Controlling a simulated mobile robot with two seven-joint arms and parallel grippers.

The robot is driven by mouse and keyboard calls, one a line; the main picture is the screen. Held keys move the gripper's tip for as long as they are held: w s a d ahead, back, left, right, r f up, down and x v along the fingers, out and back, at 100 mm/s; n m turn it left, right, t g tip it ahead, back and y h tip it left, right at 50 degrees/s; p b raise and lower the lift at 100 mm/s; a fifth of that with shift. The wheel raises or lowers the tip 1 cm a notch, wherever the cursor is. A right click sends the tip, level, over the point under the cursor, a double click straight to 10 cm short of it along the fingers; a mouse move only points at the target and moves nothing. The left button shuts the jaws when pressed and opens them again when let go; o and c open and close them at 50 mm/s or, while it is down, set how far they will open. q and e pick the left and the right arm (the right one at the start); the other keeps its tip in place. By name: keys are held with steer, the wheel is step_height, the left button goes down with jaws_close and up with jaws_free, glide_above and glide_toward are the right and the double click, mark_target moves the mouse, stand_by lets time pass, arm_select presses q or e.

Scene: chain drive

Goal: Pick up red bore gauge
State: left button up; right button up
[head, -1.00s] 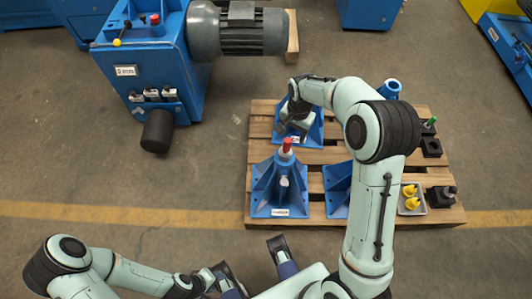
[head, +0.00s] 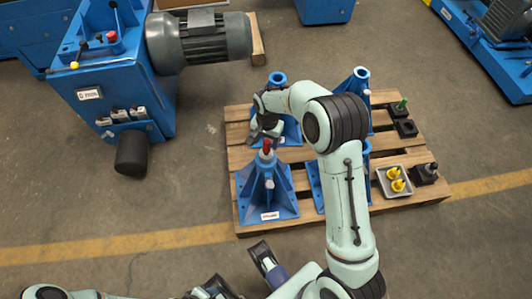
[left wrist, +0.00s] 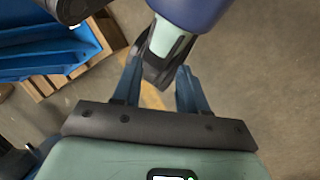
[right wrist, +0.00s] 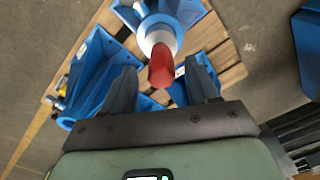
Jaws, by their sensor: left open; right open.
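The red bore gauge (head: 267,147) stands upright in the top of the front-left blue stand, its red end uppermost above a pale collar. In the right wrist view its red end (right wrist: 162,68) lies just beyond and between the fingertips. My right gripper (head: 262,133) is open and empty, close to the gauge's upper end on its far side. Whether they touch cannot be told. My left gripper (left wrist: 157,88) is open, with nothing between its fingers; it is far from the gauge, low in the head view.
Several blue stands (head: 355,92) stand on a wooden pallet (head: 240,112). A grey tray (head: 381,186) with yellow parts (head: 394,178), black blocks (head: 405,127) and a green-topped piece (head: 402,104) sit at right. A blue machine with a grey motor (head: 205,40) stands back left.

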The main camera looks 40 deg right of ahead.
mark_target(266, 151)
step_height(266, 151, down, 4)
steer(key=shift+b, duration=0.35)
jaws_close()
steer(key=shift+w+r, duration=0.1)
steer(key=shift+r, duration=0.05)
stand_by(1.0)
